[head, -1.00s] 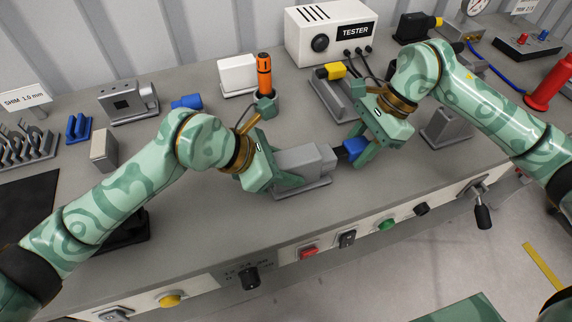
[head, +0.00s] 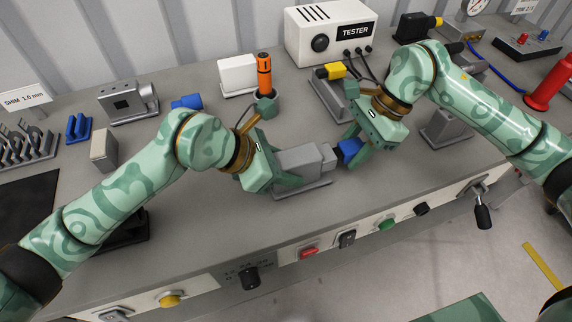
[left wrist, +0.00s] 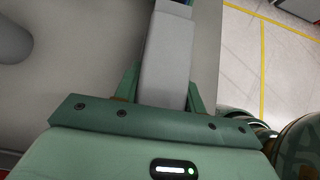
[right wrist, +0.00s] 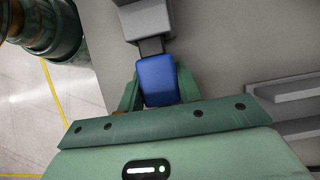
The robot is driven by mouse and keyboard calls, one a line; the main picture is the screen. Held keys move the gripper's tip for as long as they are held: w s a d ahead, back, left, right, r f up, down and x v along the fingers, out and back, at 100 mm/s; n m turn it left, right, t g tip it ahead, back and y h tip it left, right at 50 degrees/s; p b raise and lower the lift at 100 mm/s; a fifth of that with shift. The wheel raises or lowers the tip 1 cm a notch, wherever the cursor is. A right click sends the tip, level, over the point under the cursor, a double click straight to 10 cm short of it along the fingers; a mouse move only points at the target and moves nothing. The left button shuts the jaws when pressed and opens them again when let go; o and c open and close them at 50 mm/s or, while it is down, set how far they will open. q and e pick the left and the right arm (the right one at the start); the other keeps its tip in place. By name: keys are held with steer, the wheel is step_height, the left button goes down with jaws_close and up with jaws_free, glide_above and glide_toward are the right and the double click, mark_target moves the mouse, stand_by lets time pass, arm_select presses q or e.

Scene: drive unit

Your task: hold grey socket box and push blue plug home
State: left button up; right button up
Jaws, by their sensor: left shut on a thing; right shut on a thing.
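The grey socket box (head: 300,160) lies on its base plate on the bench, in the middle of the head view. My left gripper (head: 283,172) is shut on it from the left; the box also shows between the fingers in the left wrist view (left wrist: 168,60). The blue plug (head: 349,150) is at the box's right end, and my right gripper (head: 357,156) is shut on it. In the right wrist view the blue plug (right wrist: 156,80) lines up with the box (right wrist: 146,20), with a short dark part visible between them. How deep it sits inside the box is hidden.
The tester (head: 330,32) stands at the back, with a yellow plug (head: 331,71) on a grey holder in front of it. An orange-handled tool (head: 264,75) stands upright behind my left gripper. Switches line the bench's front panel. The bench right of the front middle is clear.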

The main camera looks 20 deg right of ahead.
steer(key=shift+a, duration=0.8)
stand_by(0.4)
steer(key=o, duration=1.2)
steer(key=shift+c, duration=0.2)
steer(key=shift+d+r, duration=0.1)
arm_select(q)
steer(key=o, duration=1.1)
steer(key=shift+o, duration=0.2)
arm_select(e)
steer(key=v, duration=1.1)
steer(key=shift+d+r, duration=0.2)
steer(key=shift+r, duration=0.1)
